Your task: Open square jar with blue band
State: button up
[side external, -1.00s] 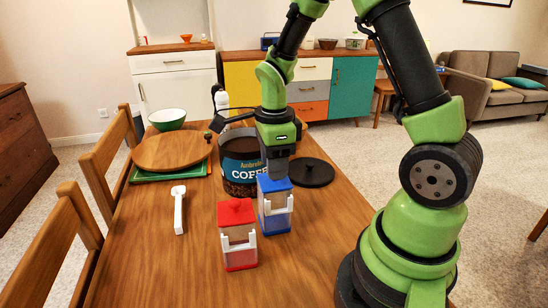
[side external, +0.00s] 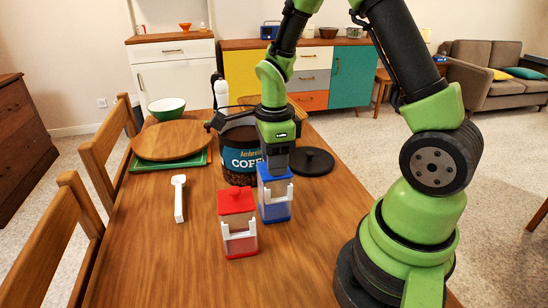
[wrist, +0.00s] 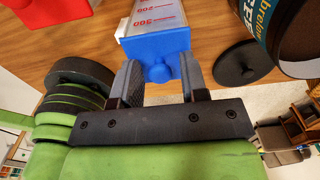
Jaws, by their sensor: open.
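The blue-banded square jar (side external: 276,210) stands upright on the table, with clear walls, a white clasp frame and a blue lid (side external: 283,178). In the wrist view the lid (wrist: 155,45) and its small round knob (wrist: 158,72) show between my fingers. My gripper (side external: 275,168) points down over this jar, its fingers open on either side of the lid's knob. It also shows in the wrist view (wrist: 161,80). I cannot tell whether the fingers touch the lid. The lid looks seated on the jar.
A similar red-lidded jar (side external: 238,225) stands close at the front left. A large coffee tin (side external: 240,160) is just behind, with a black round lid (side external: 313,161) to the right. A white scoop (side external: 179,198) lies at left. The front table area is clear.

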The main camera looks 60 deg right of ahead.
jog(key=c, duration=0.7)
jog(key=shift+r, duration=2.55)
jog(key=shift+c, duration=0.2)
